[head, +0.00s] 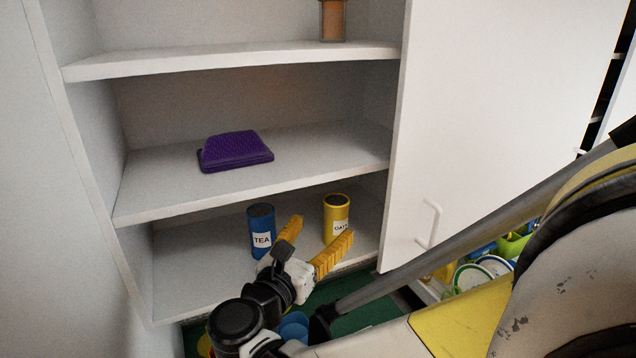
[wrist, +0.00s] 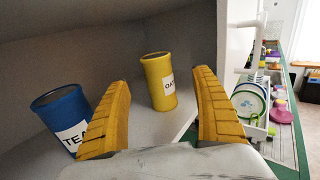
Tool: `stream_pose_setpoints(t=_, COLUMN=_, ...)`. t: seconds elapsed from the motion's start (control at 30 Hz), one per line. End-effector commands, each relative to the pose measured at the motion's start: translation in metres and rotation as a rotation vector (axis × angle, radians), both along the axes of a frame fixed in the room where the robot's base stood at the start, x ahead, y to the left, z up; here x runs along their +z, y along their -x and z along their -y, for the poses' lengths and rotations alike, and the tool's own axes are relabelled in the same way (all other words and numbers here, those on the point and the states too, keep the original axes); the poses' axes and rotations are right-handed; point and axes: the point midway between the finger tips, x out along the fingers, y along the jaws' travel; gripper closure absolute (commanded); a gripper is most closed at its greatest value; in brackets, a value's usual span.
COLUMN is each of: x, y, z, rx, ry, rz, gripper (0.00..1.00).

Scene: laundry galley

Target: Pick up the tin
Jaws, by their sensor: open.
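Two tins stand on the bottom shelf of the cabinet. The yellow tin (head: 336,214) has a white label that seems to read "OATS"; it also shows in the wrist view (wrist: 158,80). The blue tin (head: 261,222), labelled "TEA", stands to its left and shows in the wrist view (wrist: 62,112). My gripper (head: 322,236) is open and empty, with yellow ribbed fingers. In the wrist view the yellow tin appears between my fingertips (wrist: 162,78), beyond them. The blue tin is outside the left finger, which partly covers it.
The cabinet's bottom shelf (head: 195,265) is otherwise clear. A purple object (head: 234,150) lies on the middle shelf (head: 330,150). A brown container (head: 332,20) stands on the top shelf. The white door (head: 480,120) is at right, with a dish rack of plates (wrist: 248,100) beyond it.

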Motion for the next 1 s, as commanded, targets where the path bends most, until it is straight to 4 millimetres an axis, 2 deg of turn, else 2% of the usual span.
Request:
stream_pose_setpoints(t=0.1, x=0.0, y=-0.018, z=0.011, rx=-0.004, ry=-0.002, rz=0.0, gripper=0.24)
stream_pose_setpoints(t=0.33, x=-0.001, y=-0.037, z=0.019, rx=-0.003, ry=-0.004, rz=0.0, gripper=0.24)
stream_pose_setpoints(t=0.6, x=-0.001, y=-0.074, z=0.034, rx=-0.003, ry=-0.005, rz=-0.001, gripper=0.24)
stream_pose_setpoints(t=0.9, x=-0.002, y=-0.079, z=0.036, rx=-0.001, ry=-0.005, rz=-0.001, gripper=0.24)
stream_pose_setpoints(t=0.97, x=-0.002, y=-0.079, z=0.036, rx=-0.001, ry=-0.005, rz=-0.001, gripper=0.41)
stream_pose_setpoints(t=1.0, x=-0.002, y=-0.079, z=0.036, rx=-0.001, ry=-0.005, rz=-0.001, gripper=0.53)
